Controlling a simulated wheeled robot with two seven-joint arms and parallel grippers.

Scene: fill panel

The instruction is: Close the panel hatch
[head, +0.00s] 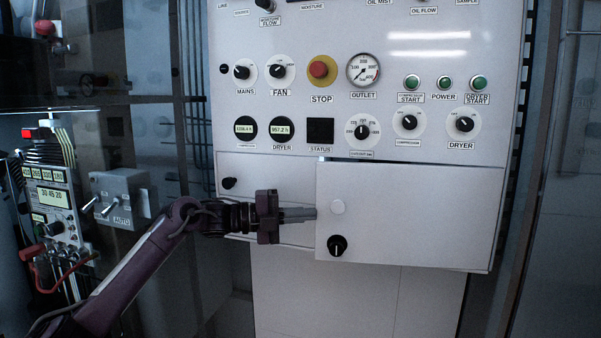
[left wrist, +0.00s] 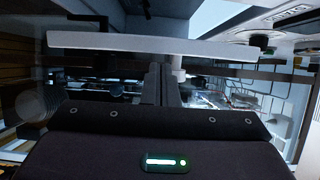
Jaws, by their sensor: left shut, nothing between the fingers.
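The panel hatch (head: 425,215) is a white rectangular door at the lower right of the control panel. It has a black knob (head: 338,245) and a pale round button near its left edge. A dark gap shows along its top edge, so it looks slightly ajar. My left gripper (head: 312,214) is shut and empty, its fingertips at the hatch's left edge; I cannot tell whether they touch. In the left wrist view the hatch (left wrist: 180,48) shows nearly edge-on as a white bar across the closed fingers (left wrist: 162,85). My right gripper is not in view.
The panel face (head: 440,75) above carries dials, switches and a red stop button (head: 319,69). A fixed-looking white section (head: 275,172) with a black knob lies left of the hatch. A grey switch box (head: 120,198) and instruments stand at the left.

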